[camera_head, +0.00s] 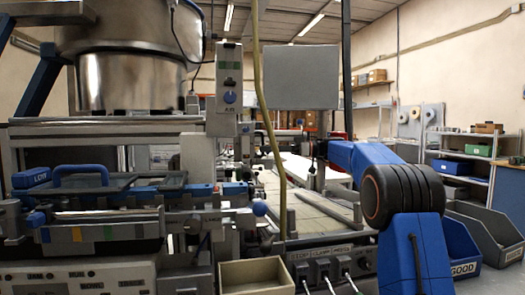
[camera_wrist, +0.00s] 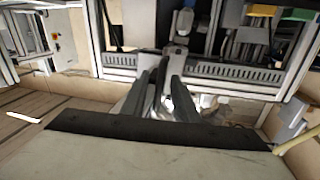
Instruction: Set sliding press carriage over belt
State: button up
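A press assembly with a blue bow handle (camera_head: 82,172) and blue trim stands at the left in the head view; I take it for the sliding press carriage, but cannot be sure. A pale belt-like surface (camera_head: 315,214) runs away from me right of the press. My gripper is small and mostly hidden at the end of my blue arm, above that surface. In the wrist view, the dark fingers of my gripper (camera_wrist: 162,98) stand in the middle, near a black strip along a pale surface (camera_wrist: 160,155). Whether they hold anything is unclear.
A blue knob (camera_head: 260,208) sticks out at the press's right side. An open beige box (camera_head: 257,263) stands at the front. A yellowish hose (camera_head: 268,110) hangs down the middle. Bins (camera_head: 460,250), one labelled GOOD, stand at the right. Shelves (camera_head: 465,160) stand behind.

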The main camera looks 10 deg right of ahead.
jog(key=shift+w+a, duration=0.2)
jog(key=shift+a, duration=0.8)
grip_shut()
